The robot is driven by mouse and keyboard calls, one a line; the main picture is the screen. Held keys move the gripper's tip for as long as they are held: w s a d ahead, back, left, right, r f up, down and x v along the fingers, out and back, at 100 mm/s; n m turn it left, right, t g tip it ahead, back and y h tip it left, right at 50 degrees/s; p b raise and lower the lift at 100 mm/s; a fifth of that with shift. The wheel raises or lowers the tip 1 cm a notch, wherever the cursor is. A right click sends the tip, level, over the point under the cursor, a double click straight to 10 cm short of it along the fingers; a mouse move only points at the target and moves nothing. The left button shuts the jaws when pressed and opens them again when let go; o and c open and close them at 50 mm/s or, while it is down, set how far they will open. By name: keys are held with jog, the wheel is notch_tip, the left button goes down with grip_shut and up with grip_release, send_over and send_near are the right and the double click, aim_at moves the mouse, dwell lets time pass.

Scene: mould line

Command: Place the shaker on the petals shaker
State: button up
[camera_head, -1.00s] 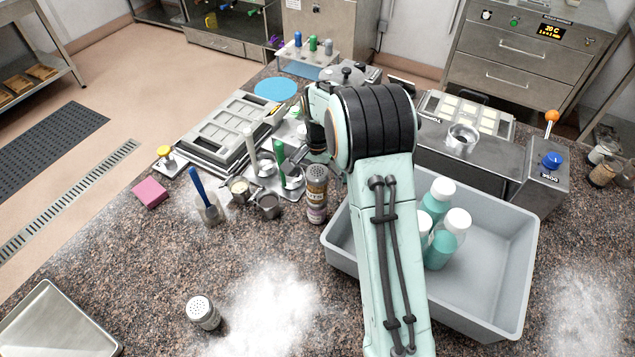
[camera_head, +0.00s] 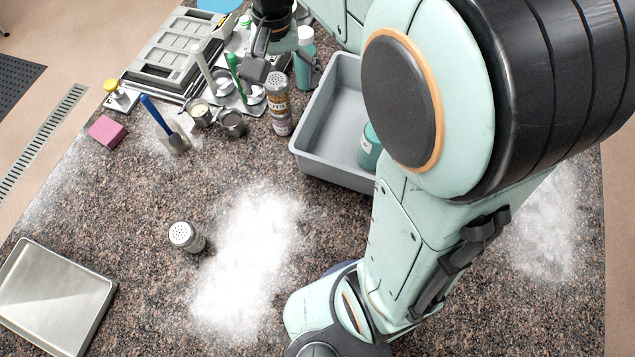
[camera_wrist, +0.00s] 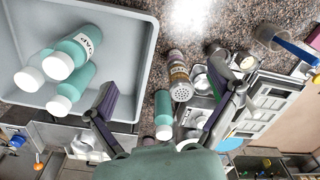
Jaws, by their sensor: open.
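A stack of two shakers stands upright by the grey bin. The upper shaker (camera_head: 276,88) has a perforated grey lid and a brown-orange label; it shows in the wrist view (camera_wrist: 180,80). Under it is a shaker with a pale purple band, likely the petals shaker (camera_head: 281,125); its label is unreadable. A plain grey shaker (camera_head: 187,237) stands apart at the front left, by spilled white powder. My gripper (camera_head: 266,68) is just beyond the stack. In the wrist view its fingers (camera_wrist: 172,100) are spread wide, with nothing held between them.
The grey bin (camera_head: 330,166) holds teal bottles (camera_wrist: 65,60); another teal bottle (camera_wrist: 163,115) stands outside it near the stack. Metal cups (camera_head: 232,123), a blue-handled tool (camera_head: 165,125) and a pink block (camera_head: 107,131) are left of the stack. An empty metal tray (camera_head: 55,295) lies front left.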

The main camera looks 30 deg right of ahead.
jog(key=s+a+f+n, duration=0.1)
jog(key=s+n, duration=0.1)
jog(key=s, duration=0.7)
jog(key=s+a+f+n, duration=0.1)
jog(key=s+f+n, duration=0.1)
jog(key=s, duration=0.7)
jog(key=shift+s+a+n+y, duration=0.3)
jog(key=shift+a+n, duration=0.05)
jog(key=shift+n, duration=0.05)
